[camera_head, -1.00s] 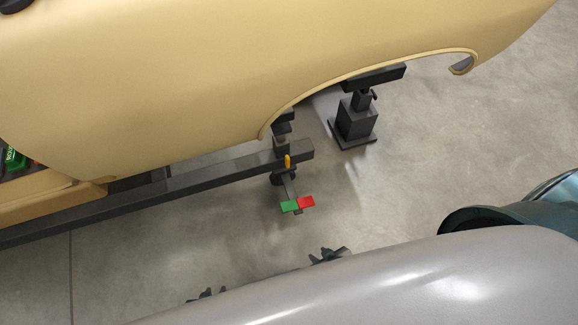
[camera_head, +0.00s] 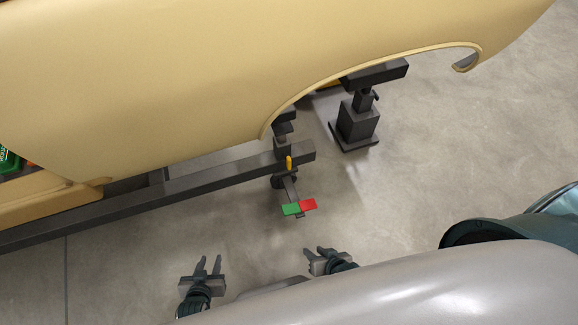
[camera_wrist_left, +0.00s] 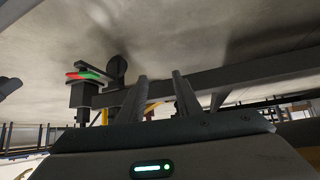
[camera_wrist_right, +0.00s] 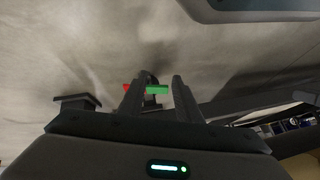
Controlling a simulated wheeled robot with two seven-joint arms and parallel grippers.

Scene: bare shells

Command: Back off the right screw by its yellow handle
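A small yellow handle (camera_head: 289,163) sticks up at the end of a dark beam (camera_head: 200,184) under the tan car shell. Below it, a stand part carries a plate that is green (camera_head: 291,209) and red (camera_head: 308,204). My left gripper (camera_head: 208,264) is open and empty over the floor, below and left of the handle. My right gripper (camera_head: 317,252) is open and empty, below and slightly right of the red-green plate. The plate shows beyond the fingers in the left wrist view (camera_wrist_left: 88,74) and right wrist view (camera_wrist_right: 146,89). Which part is the screw is unclear.
The tan shell (camera_head: 180,80) overhangs the beam and hides its far side. A dark stand (camera_head: 357,120) supports the shell at the wheel arch. Bare concrete floor (camera_head: 440,130) lies open to the right and between my grippers and the beam.

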